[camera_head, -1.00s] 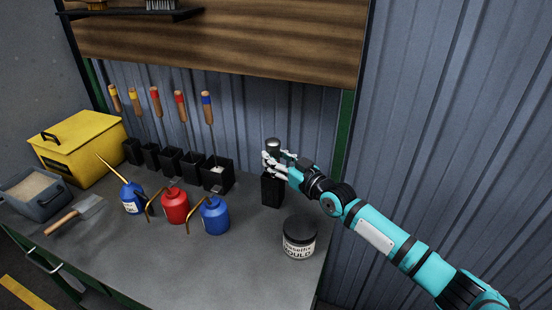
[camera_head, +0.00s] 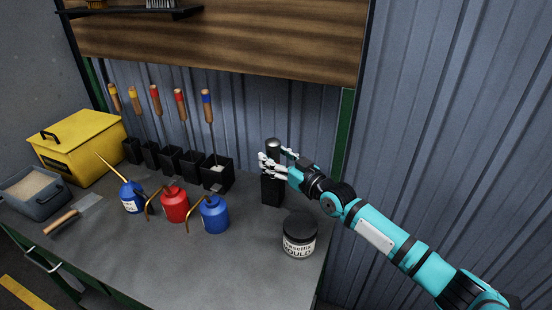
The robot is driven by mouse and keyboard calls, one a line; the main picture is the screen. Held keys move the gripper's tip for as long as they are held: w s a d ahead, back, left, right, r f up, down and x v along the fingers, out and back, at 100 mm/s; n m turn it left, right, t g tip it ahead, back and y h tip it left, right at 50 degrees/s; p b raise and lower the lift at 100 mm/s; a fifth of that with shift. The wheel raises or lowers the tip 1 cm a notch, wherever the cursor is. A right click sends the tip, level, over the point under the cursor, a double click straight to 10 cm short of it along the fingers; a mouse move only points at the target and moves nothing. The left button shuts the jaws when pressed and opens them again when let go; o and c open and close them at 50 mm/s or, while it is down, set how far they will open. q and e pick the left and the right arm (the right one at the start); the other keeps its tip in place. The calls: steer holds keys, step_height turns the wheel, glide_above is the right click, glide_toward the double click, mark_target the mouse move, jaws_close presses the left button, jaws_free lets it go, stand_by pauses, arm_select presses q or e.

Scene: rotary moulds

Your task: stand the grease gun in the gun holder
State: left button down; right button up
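The grease gun (camera_head: 273,146) is a dark cylinder with a rounded metallic top. It stands upright, with its lower part inside the black gun holder (camera_head: 271,192), a narrow box on the bench near the back wall. My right gripper (camera_head: 274,159) comes in from the right at the height of the gun's upper part, just above the holder. Its fingers are spread around the gun and look open; whether one still touches it is hard to tell. The gun's lower end is hidden by the holder and fingers. My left gripper is not in view.
A dark jar (camera_head: 299,237) stands in front of the holder. To the left are a blue oil can (camera_head: 215,215), a red one (camera_head: 175,205) and black boxes with long-handled tools (camera_head: 217,172). A yellow toolbox (camera_head: 80,150) is far left. The front middle of the bench (camera_head: 190,262) is clear.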

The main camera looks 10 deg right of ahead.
mark_target(276, 143)
steer(key=shift+f, duration=0.15)
step_height(276, 143, up, 10)
steer(key=shift+r, duration=0.1)
stand_by(0.5)
stand_by(0.3)
